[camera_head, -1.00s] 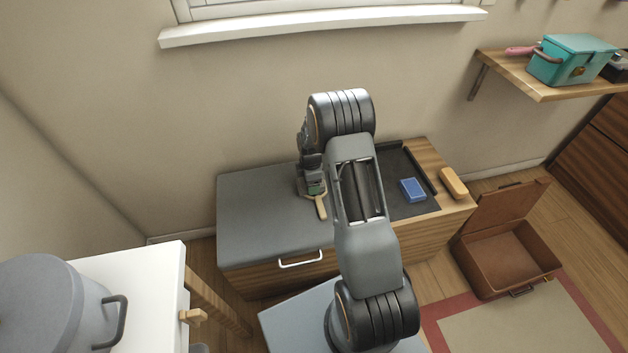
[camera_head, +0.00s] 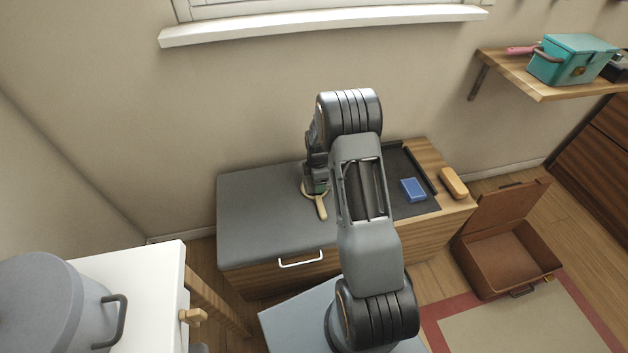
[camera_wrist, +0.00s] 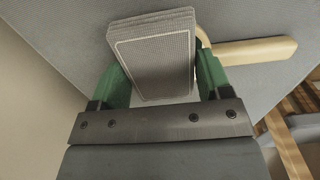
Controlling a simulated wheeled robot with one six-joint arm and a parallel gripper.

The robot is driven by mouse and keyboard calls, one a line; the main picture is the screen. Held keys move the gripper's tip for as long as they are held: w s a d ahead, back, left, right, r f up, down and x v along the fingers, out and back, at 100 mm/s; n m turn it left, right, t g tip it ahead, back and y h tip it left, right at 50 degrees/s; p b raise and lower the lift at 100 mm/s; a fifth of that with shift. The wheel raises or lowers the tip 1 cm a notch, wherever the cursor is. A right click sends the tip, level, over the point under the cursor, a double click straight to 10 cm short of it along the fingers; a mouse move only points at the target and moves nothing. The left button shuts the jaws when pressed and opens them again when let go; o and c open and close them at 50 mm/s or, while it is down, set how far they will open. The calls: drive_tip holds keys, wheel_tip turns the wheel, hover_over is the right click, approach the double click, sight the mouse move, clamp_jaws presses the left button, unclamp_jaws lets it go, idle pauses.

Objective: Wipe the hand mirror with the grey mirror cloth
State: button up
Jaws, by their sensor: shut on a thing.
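The hand mirror (camera_head: 321,209) lies on the grey top of the low cabinet. Its pale wooden handle points toward the front, and its round head is mostly hidden under my gripper (camera_head: 317,186). In the wrist view, the green fingers of my gripper (camera_wrist: 161,76) are shut on the grey mirror cloth (camera_wrist: 152,50), a folded pad with a pale stitched border. The cloth covers most of the mirror head, and the mirror handle (camera_wrist: 255,50) sticks out to the right. I cannot tell whether the cloth touches the glass.
A blue block (camera_head: 413,190) lies on a dark tray area right of my arm, beside a tan brush-like block (camera_head: 453,183). An open brown case (camera_head: 508,258) stands on the floor at right. The left of the grey cabinet top (camera_head: 255,215) is clear.

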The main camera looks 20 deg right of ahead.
drive_tip(key=shift+a+f, duration=0.15)
idle(0.3)
drive_tip(key=shift+w+a, duration=0.15)
drive_tip(key=shift+a, duration=0.95)
drive_tip(key=shift+d, duration=0.15)
drive_tip(key=shift+d+r, duration=0.15)
drive_tip(key=shift+d, duration=0.45)
drive_tip(key=shift+d+r, duration=0.15)
drive_tip(key=shift+d, duration=0.4)
drive_tip(key=shift+r+p, duration=2.65)
drive_tip(key=shift+r, duration=0.85)
